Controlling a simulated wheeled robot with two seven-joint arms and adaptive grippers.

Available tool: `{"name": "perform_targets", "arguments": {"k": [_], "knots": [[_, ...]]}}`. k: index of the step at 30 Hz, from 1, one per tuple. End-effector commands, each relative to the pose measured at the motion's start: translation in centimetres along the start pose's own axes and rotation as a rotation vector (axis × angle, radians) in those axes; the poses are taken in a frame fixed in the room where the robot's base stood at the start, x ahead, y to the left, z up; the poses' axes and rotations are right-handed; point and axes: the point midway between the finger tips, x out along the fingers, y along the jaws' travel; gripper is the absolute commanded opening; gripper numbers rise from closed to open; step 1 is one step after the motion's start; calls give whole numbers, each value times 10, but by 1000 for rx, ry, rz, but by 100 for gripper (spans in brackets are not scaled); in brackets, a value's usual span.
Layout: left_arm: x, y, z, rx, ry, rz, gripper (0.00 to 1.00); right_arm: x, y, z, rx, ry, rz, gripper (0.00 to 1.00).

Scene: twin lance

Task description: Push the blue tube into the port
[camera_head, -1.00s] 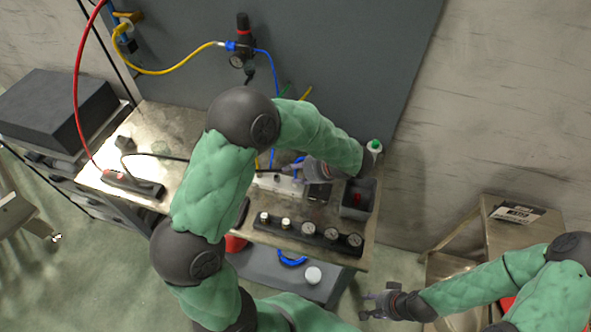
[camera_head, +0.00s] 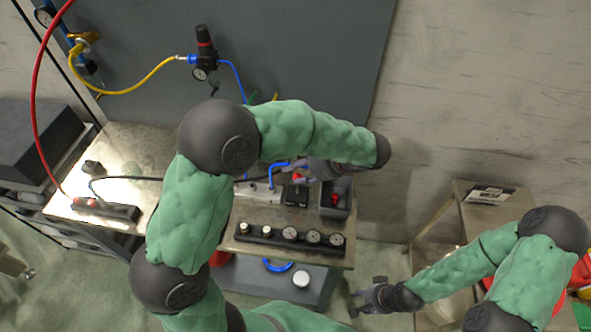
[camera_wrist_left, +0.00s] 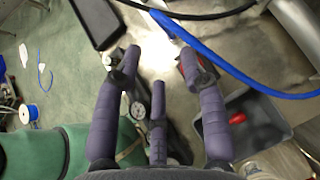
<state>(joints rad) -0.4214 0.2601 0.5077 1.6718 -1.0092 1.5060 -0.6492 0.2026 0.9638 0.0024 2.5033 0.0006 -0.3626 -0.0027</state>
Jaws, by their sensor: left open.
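The blue tube (camera_head: 277,172) curves at the back of the bench, close to my left gripper (camera_head: 300,168). In the left wrist view the blue tube (camera_wrist_left: 240,74) runs diagonally past the fingertips to the right edge. My left gripper (camera_wrist_left: 160,58) is open there, its fingers spread, with nothing seen held between them. A pale block (camera_head: 257,190) with fittings lies on the bench beneath the tube; I cannot tell which opening is the port, and my gripper partly covers this area. My right gripper (camera_head: 362,297) is open and empty, low at the right, away from the bench.
A bar of gauges (camera_head: 290,238) lies along the bench's front edge. A grey bin (camera_head: 337,203) with a red item stands at the bench's right end. A black power strip (camera_head: 105,209) lies at left. A regulator (camera_head: 205,50) hangs on the wall panel.

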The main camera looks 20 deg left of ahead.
Motion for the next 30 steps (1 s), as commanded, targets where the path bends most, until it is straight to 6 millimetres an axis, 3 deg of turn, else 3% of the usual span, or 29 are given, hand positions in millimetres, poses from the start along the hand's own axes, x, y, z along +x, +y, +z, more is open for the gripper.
{"name": "perform_targets", "arguments": {"k": [2, 3, 7, 14, 21, 30], "knots": [[0, 0, 0, 0, 0, 0, 42, 0, 0, 0, 0, 0, 0, 40], [0, 0, 0, 0, 0, 0, 36, 0, 0, 0, 0, 0, 0, 40], [2, 1, 2, -15, 16, 11, 0, -3, -1, 0, 0, 0, 0, 40], [18, 8, 16, -183, 180, 110, 0, -30, -10, 1, 0, 0, 0, 40], [33, 12, 35, -512, 425, 268, 0, -66, -23, 2, 0, 0, 0, 40], [42, 4, 67, -938, 646, 425, 0, -101, -36, 4, 0, 0, 0, 40]]}}
